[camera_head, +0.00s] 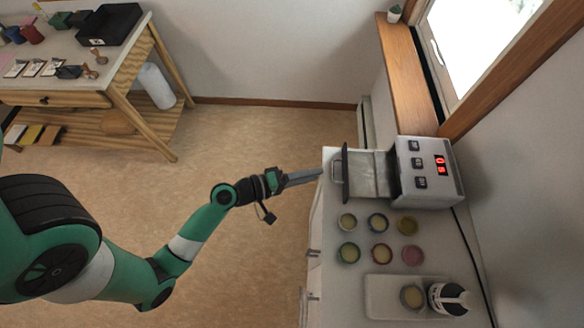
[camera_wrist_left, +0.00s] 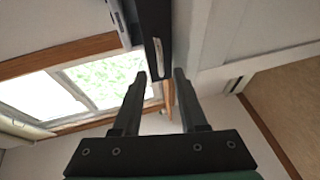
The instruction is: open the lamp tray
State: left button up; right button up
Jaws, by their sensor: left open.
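The lamp (camera_head: 428,172) is a pale box with dark buttons and a red display, standing on a white cabinet. Its grey metal tray (camera_head: 370,174) extends out of its left side, ending in a dark front plate with a handle (camera_head: 336,172). My left gripper (camera_head: 318,174) is just left of the handle, pointing at it, with a small gap. In the left wrist view the two fingers (camera_wrist_left: 160,75) stand apart and empty; a dark plate with a light handle (camera_wrist_left: 157,58) shows beyond them, near the gap. My right gripper is not in view.
Several small round jars (camera_head: 379,223) stand on the cabinet (camera_head: 330,215) in front of the lamp. A white board (camera_head: 385,297) holds another jar and a dark bottle (camera_head: 450,299). A wooden workbench (camera_head: 125,75) is at the upper left. The floor between is clear.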

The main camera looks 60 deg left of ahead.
pick_arm(q)
jog(key=v, duration=0.6)
dwell(0.3)
